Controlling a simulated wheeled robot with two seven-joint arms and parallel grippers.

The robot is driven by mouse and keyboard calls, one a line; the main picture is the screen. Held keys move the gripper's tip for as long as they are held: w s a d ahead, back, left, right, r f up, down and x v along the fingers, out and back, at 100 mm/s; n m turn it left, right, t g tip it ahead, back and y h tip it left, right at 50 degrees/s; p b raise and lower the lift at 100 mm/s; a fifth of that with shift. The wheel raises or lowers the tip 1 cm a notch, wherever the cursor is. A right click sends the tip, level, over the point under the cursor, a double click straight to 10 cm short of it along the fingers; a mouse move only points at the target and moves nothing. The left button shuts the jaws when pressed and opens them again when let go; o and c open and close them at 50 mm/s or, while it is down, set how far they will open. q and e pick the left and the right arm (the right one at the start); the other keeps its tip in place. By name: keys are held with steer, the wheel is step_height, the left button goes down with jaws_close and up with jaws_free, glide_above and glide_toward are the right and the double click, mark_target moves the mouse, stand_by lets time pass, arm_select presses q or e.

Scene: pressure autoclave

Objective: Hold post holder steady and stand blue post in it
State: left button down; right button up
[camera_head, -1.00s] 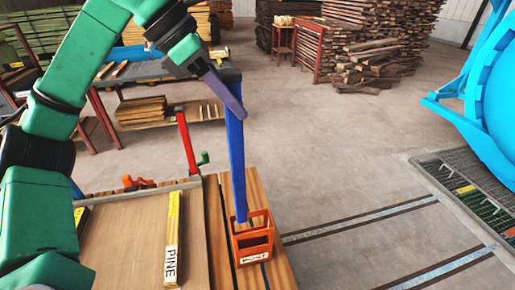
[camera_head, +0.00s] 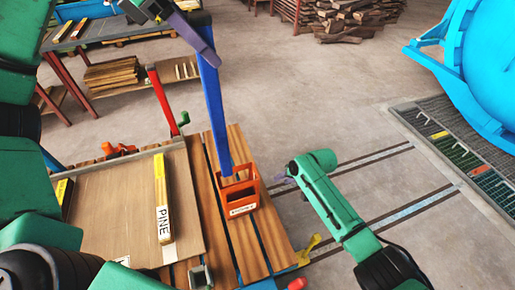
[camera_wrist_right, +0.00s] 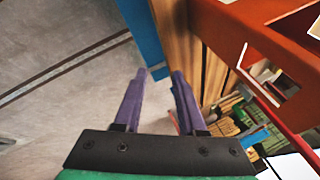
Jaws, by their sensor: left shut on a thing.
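My left gripper (camera_head: 207,52) is shut on the upper end of the long blue post (camera_head: 214,110). The post stands nearly upright, leaning slightly in the picture. Its lower end meets the top opening of the orange post holder (camera_head: 239,208); how deep it sits is unclear. The holder stands on the wooden slats near their right edge. My right gripper (camera_head: 285,179) is just right of the holder, apart from it. In the right wrist view its purple fingers (camera_wrist_right: 161,74) are parted with nothing between them, and the orange holder (camera_wrist_right: 228,22) shows at upper right.
A board with a yellow-ended strip marked PINE (camera_head: 163,205) lies left of the holder. A red upright (camera_head: 162,102) and green clamp handle stand behind. A yellow clamp handle (camera_head: 309,247) sits at the front edge.

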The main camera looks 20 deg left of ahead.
steer(key=a+r+n, duration=0.2)
steer(key=a+r, duration=0.4)
steer(key=r, duration=0.6)
steer(key=n+g+h, duration=0.1)
steer(key=n+h, duration=0.2)
steer(key=h, duration=0.1)
glide_toward(256, 171)
steer(key=f, duration=0.3)
steer(key=w+f, duration=0.1)
steer(key=f, duration=0.3)
steer(key=a+f, duration=0.1)
steer(key=f, duration=0.3)
steer(key=shift+w+a, duration=0.1)
steer(key=shift+w, duration=0.25)
steer(key=shift+r, duration=0.1)
jaws_close()
